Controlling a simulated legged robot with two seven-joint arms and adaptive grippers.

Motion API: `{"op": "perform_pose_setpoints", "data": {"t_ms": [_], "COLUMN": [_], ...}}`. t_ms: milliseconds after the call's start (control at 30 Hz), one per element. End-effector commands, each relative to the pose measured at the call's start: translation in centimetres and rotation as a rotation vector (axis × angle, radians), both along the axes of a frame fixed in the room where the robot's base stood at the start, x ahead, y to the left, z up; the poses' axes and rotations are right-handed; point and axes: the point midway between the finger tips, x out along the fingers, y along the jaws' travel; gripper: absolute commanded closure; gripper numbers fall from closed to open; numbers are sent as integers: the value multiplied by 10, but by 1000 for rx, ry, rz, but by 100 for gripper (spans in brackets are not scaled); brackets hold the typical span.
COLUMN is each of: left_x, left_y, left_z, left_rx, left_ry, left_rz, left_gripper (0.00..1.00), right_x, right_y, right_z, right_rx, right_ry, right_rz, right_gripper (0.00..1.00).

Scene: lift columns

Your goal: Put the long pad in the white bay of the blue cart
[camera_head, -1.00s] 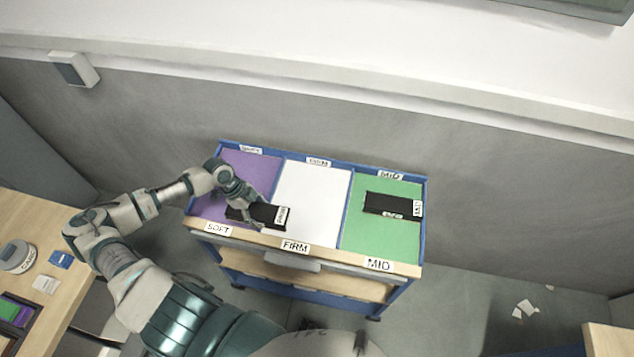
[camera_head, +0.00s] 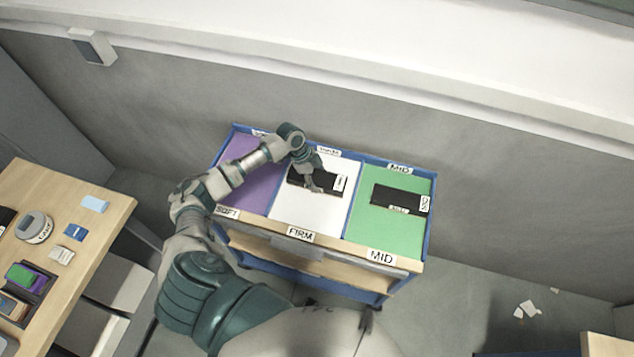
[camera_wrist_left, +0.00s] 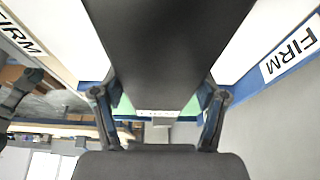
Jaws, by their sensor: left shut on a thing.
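The long pad (camera_head: 327,181) is black with a white label at its right end. It is over the white bay (camera_head: 305,212) of the blue cart (camera_head: 430,215). My left gripper (camera_head: 316,187) is shut on the pad; in the left wrist view the pad (camera_wrist_left: 165,50) fills the space between the two fingers (camera_wrist_left: 160,120). I cannot tell whether the pad touches the bay floor. My right gripper is not in view.
The purple bay (camera_head: 258,172) on the left looks empty. The green bay (camera_head: 378,228) on the right holds another black pad (camera_head: 398,198). A wooden table (camera_head: 75,210) with small items is at the left. Paper scraps (camera_head: 527,309) lie on the floor.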

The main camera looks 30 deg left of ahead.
Motion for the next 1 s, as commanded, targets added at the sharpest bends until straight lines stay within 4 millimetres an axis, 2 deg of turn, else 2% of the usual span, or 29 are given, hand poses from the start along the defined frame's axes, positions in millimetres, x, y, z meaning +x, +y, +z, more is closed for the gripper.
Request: {"op": "perform_pose_setpoints", "data": {"t_ms": [200,400,433,500,533,867,1000], "left_x": [0,0,-1,-1,-1,0,-1], "left_y": [-1,0,0,0,1,1,6], "left_z": [-28,-33,-34,-34,-34,-33,-23], "left_rx": [0,1,2,2,2,1,2], "left_ry": [4,0,2,2,2,1,0], "left_rz": [1,0,-1,-1,-1,0,0], "left_gripper": [83,83,25,8,3,3,3], "right_x": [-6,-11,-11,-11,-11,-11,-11], "right_y": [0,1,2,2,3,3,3], "right_z": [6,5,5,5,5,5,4], "right_rx": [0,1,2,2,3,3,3], "right_ry": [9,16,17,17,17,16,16], "right_rz": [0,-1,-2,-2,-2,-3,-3], "right_gripper": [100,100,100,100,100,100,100]}}
